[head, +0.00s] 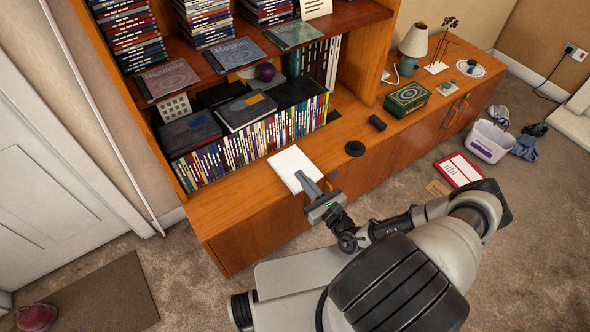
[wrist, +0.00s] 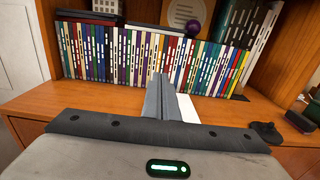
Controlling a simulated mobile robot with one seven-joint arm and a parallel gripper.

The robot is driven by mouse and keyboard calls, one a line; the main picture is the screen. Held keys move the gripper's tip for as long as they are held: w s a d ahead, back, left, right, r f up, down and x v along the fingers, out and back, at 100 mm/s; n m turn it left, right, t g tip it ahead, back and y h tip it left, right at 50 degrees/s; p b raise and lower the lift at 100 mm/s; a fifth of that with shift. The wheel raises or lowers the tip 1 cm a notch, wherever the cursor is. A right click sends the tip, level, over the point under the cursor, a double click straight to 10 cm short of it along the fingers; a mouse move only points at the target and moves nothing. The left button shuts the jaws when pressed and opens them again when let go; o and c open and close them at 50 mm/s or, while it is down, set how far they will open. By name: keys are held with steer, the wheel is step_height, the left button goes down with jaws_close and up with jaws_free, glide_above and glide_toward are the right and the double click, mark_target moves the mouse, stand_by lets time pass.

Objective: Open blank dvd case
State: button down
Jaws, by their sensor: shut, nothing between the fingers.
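A blank white flat case (head: 290,162), which looks like the blank dvd case, lies on the wooden cabinet top in front of the row of spines. I see no opening along its edges. My gripper (head: 301,176) is shut and empty, its fingers over the near right part of the case. In the wrist view, my gripper's closed grey fingers (wrist: 160,80) point toward the row of spines and cover much of the case. A white strip of the case (wrist: 188,108) shows to their right. I cannot tell whether the fingers touch it.
A long row of coloured cases (head: 250,133) stands behind on the cabinet. A black round object (head: 355,148), a small black cylinder (head: 377,123) and a green box (head: 406,99) stand to the right. Bare wood (head: 245,193) lies left of the white case.

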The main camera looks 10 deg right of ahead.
steer(key=shift+s+a+p, duration=0.25)
steer(key=shift+a, duration=0.35)
steer(key=shift+s+a+p, duration=0.2)
steer(key=shift+a, duration=0.4)
steer(key=shift+a, duration=0.1)
steer(key=shift+s+a+f, duration=0.15)
steer(key=shift+s+a, duration=0.05)
steer(key=shift+a, duration=0.3)
steer(key=shift+s+a+f, duration=0.1)
steer(key=shift+s+a, duration=0.1)
steer(key=shift+a, duration=0.3)
